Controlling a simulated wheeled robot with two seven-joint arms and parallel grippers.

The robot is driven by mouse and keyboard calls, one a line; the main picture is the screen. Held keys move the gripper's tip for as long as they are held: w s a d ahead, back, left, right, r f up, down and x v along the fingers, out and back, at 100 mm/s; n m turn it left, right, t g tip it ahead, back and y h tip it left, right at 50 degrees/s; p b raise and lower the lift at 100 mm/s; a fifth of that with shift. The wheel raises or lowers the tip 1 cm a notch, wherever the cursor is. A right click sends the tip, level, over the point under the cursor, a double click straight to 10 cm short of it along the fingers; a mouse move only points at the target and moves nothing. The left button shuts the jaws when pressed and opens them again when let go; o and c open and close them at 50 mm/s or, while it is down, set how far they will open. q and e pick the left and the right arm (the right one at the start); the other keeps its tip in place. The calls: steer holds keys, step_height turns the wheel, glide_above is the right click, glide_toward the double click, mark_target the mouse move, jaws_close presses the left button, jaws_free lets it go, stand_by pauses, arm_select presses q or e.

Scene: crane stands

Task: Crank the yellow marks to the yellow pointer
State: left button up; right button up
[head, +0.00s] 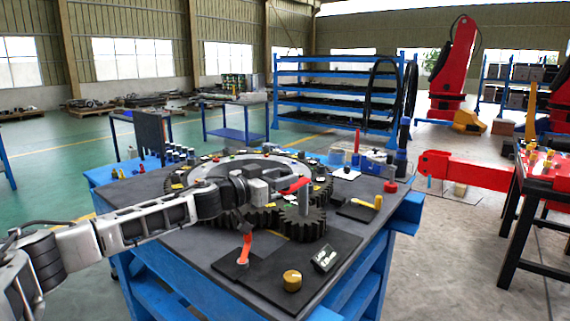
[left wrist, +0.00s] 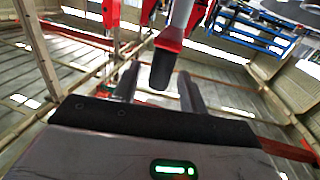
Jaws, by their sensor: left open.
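In the head view a large dark toothed ring (head: 262,216) lies on the table, with small yellow and coloured marks on it. A smaller gear (head: 302,224) meshes at its front right, with a grey post and a red crank arm (head: 296,185) above. My left gripper (head: 268,190) reaches over the ring to the crank, its fingers hard to make out there. In the left wrist view its two fingers (left wrist: 160,88) are open on either side of a dark crank handle (left wrist: 161,70) below a red part; contact is unclear. A yellow pointer-like piece (head: 372,203) lies right of the gears. My right gripper is out of view.
An orange-red lever (head: 244,246), a yellow knob (head: 292,280) and a small black display box (head: 325,259) stand at the table's front. A red button (head: 390,187) is at the right corner. Small items line the back edge.

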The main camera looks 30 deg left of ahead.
arm_select(q)
steer(key=shift+x, duration=0.85)
jaws_close()
steer(key=shift+d, duration=0.15)
steer(key=shift+d+n+y+p, duration=0.15)
steer(key=shift+n+y+p, duration=0.2)
steer(key=shift+y, duration=0.15)
